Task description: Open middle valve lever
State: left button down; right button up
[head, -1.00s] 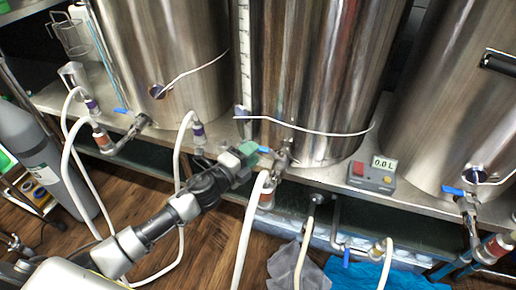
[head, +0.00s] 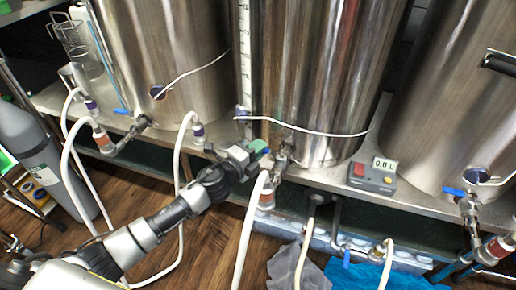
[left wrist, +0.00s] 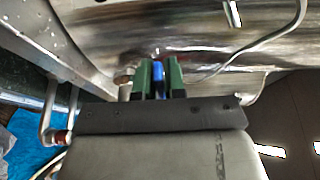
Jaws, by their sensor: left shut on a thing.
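The middle valve (head: 283,156) sits low on the front of the middle steel kettle (head: 318,85). Its blue lever (head: 266,151) points left, toward my gripper. My left gripper (head: 260,147), with green fingers, is at the lever. In the left wrist view the blue lever (left wrist: 158,78) stands between the two green fingers (left wrist: 158,82), and they are shut on it. Most of the lever is hidden by the fingers. My right gripper is not in view.
A white hose (head: 246,226) hangs just below the middle valve. A thin white cable (head: 305,129) crosses the kettle front above it. A small display box (head: 372,177) stands on the shelf to the right. Other blue-levered valves are at the left and right kettles.

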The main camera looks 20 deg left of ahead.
pick_arm(q)
jog(key=shift+s, duration=0.1)
jog(key=n+y, duration=0.1)
jog(key=y, duration=0.1)
jog(key=s+n+t+y, duration=0.1)
jog(key=n+y, duration=0.1)
jog(key=s+n+y, duration=0.1)
jog(key=y, duration=0.1)
jog(key=shift+s+d+t+y, duration=0.2)
jog(key=shift+s+t+y, duration=0.1)
jog(key=shift+y, duration=0.1)
jog(key=c, duration=1.2)
grip_release()
jog(key=shift+w, duration=0.15)
